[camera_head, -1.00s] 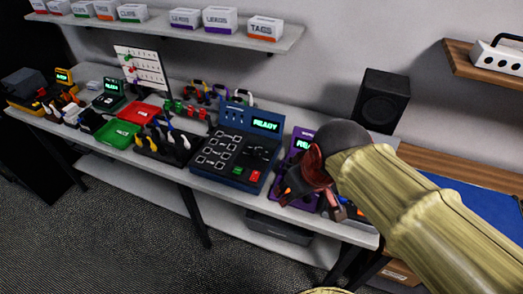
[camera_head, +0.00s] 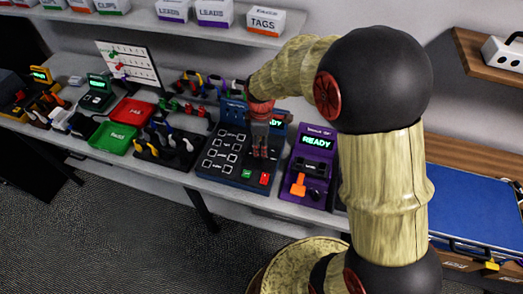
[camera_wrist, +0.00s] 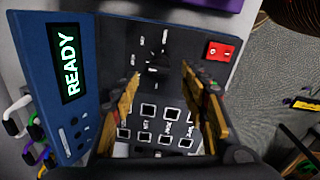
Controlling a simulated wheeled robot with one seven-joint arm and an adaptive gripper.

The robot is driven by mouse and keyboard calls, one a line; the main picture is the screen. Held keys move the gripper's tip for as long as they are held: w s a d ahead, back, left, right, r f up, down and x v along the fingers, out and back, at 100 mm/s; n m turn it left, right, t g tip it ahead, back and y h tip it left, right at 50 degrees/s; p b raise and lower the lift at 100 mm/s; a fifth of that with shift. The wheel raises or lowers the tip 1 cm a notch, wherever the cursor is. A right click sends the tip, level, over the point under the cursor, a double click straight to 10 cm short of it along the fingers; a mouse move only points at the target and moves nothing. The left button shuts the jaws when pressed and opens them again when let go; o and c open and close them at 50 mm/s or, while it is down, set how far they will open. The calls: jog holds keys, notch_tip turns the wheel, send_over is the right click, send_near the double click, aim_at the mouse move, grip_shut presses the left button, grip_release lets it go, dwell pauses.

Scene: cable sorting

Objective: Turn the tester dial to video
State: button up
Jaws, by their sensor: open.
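My gripper (camera_head: 262,152) is above the right part of the tester, pointing down. In the wrist view my gripper (camera_wrist: 160,95) has its two fingers wide apart with nothing between them, over the tester's panel (camera_wrist: 180,60). A small dark knob with a white mark (camera_wrist: 158,68) shows between the fingers; its setting is too small to read.
A purple device (camera_head: 309,170) with a READY screen and an orange part stands right of the tester. Black tool stands (camera_head: 165,155), a green tray (camera_head: 113,138) and a red tray (camera_head: 132,111) lie left. A shelf of labelled boxes hangs above.

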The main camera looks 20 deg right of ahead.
notch_tip(320, 180, down, 5)
jog(key=shift+w+r+b, duration=0.1)
jog(key=shift+w+b, duration=0.05)
jog(key=shift+b, duration=0.2)
jog(key=c, duration=0.3)
jog(key=c, duration=0.8)
